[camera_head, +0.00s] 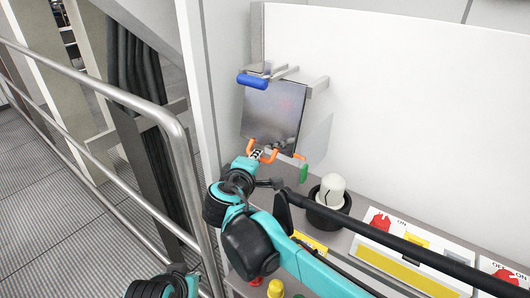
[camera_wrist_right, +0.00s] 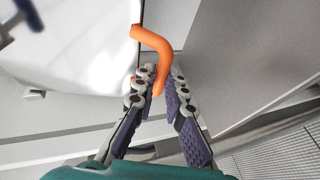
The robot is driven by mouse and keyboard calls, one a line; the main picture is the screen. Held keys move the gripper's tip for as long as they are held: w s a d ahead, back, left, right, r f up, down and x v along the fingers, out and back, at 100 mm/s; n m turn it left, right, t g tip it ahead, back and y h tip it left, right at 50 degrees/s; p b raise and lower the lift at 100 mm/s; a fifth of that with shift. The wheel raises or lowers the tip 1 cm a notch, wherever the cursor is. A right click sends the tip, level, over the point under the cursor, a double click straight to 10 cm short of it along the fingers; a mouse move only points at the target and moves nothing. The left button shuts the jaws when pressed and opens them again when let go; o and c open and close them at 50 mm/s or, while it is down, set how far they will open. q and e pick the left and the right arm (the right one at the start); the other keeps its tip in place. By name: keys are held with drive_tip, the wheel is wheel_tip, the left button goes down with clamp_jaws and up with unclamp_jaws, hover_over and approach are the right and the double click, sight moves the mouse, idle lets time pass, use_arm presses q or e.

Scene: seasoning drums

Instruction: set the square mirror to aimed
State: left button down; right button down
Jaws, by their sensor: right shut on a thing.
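The square mirror (camera_head: 272,115) hangs at the white panel in the head view, its dark reflective face tilted. An orange bent handle (camera_head: 273,155) shows at its lower edge; the handle also shows in the right wrist view (camera_wrist_right: 155,42). My right gripper (camera_head: 256,154) is at this handle. In the right wrist view, the fingers of my right gripper (camera_wrist_right: 161,78) stand on both sides of the orange bar and are shut on it. A bright surface (camera_wrist_right: 80,40) lies beside the handle there; I cannot tell whether it is the mirror's face.
A blue handle (camera_head: 253,80) sits on a bracket above the mirror. A clear panel (camera_head: 318,140) with a green handle (camera_head: 304,172) stands to its right. A cream knob (camera_head: 332,189) and labelled switches (camera_head: 380,222) are on the console. A metal railing (camera_head: 185,165) runs along the left.

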drive_tip(key=shift+s+a+r, duration=0.6)
drive_tip(key=shift+s+r, duration=0.1)
drive_tip(key=shift+s, duration=0.05)
drive_tip(key=c, duration=1.8)
unclamp_jaws()
drive_tip(key=shift+c, duration=0.2)
drive_tip(key=shift+w+d, duration=0.15)
drive_tip(key=shift+f, duration=0.1)
drive_tip(key=v, duration=1.2)
drive_tip(key=shift+f, duration=0.2)
